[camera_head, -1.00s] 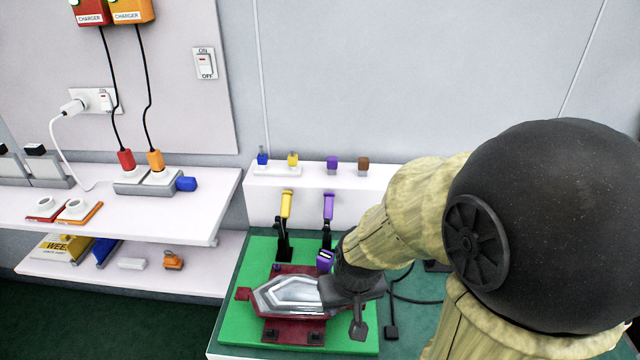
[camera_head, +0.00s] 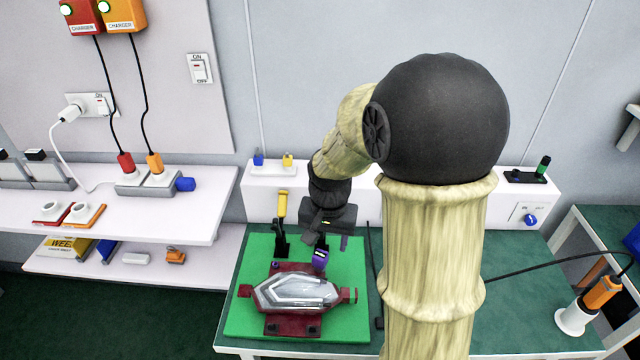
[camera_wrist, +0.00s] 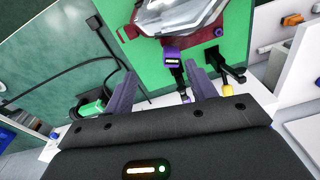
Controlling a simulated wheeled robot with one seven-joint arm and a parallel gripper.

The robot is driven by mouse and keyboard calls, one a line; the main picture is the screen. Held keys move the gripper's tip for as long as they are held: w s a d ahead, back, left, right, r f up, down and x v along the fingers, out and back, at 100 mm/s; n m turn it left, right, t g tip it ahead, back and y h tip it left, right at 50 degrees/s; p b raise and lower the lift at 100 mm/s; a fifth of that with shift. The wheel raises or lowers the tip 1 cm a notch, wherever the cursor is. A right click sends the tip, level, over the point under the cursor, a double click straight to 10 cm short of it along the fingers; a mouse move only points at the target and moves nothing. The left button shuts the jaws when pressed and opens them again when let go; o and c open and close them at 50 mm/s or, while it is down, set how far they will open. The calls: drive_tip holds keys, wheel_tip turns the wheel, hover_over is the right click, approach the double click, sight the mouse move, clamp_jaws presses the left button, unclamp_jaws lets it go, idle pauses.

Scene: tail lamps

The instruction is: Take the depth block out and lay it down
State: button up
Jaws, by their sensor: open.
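A purple block with a pale label (camera_head: 319,260), which looks like the depth block, sits at the back edge of the red fixture (camera_head: 278,325). It also shows in the wrist view (camera_wrist: 171,56). A clear tail lamp (camera_head: 295,292) lies in the fixture, just in front of the block. My gripper (camera_head: 326,240) is open and empty, pointing down behind and above the block. In the wrist view its dark fingers (camera_wrist: 163,75) stand wide apart, with the block slightly beyond the tips, between them. I cannot tell the exact height gap.
A clamp with a yellow handle (camera_head: 282,204) stands upright left of my gripper. The purple-handled clamp (camera_wrist: 186,98) is close between my fingers in the wrist view and mostly hidden in the head view. The green mat (camera_head: 245,320) is bare at the left and right.

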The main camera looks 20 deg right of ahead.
sight(320, 254)
drive_tip(key=w+r+m+g+p, duration=0.1)
drive_tip(key=w+r+m+p, duration=0.2)
drive_tip(key=w+r, duration=0.2)
wheel_tip(320, 254, down, 18)
drive_tip(key=shift+r+p, duration=0.25)
drive_tip(key=shift+p, duration=0.6)
clamp_jaws()
drive_tip(key=shift+r, duration=0.2)
drive_tip(key=shift+r+p, duration=1.2)
drive_tip(key=shift+r, duration=0.15)
idle(0.3)
